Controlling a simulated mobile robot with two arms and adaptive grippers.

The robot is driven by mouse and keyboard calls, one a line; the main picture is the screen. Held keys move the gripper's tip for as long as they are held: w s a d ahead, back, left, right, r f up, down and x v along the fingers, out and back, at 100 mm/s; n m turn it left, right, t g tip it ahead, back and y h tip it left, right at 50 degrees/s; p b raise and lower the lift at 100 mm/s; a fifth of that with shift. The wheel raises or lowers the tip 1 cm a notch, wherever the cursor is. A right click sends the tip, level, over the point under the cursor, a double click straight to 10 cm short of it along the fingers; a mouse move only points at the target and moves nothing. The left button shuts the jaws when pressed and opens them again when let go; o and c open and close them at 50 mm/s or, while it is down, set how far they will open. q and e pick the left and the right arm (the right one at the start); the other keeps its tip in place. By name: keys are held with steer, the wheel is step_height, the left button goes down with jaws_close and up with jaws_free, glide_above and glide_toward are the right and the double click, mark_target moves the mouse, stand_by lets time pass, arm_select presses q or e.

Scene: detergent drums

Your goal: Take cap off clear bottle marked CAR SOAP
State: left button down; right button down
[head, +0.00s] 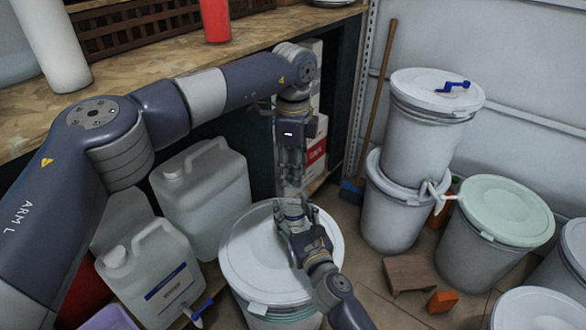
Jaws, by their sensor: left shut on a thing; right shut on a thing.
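A clear bottle (289,181) stands about upright between my two grippers, above a white-lidded drum. It is small and see-through, and its marking cannot be read. My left gripper (291,160) comes down from above and is shut at the bottle's top. The cap is hidden between its fingers. My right gripper (293,206) comes up from below and is shut on the lower part of the bottle. I cannot tell whether the bottle touches the drum lid.
The white-lidded drum (244,250) is under the grippers. White jugs (205,187) stand at left below a wooden worktop (140,75) with a red container (215,20). Stacked drums (400,215), a green-lidded drum (505,210) and a broom (378,100) are at right. Some floor is free.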

arm_select(q)
steer(key=shift+r, duration=0.1)
steer(key=shift+r, duration=1)
steer(key=shift+r, duration=2)
arm_select(e)
steer(key=c, duration=0.6)
jaws_free()
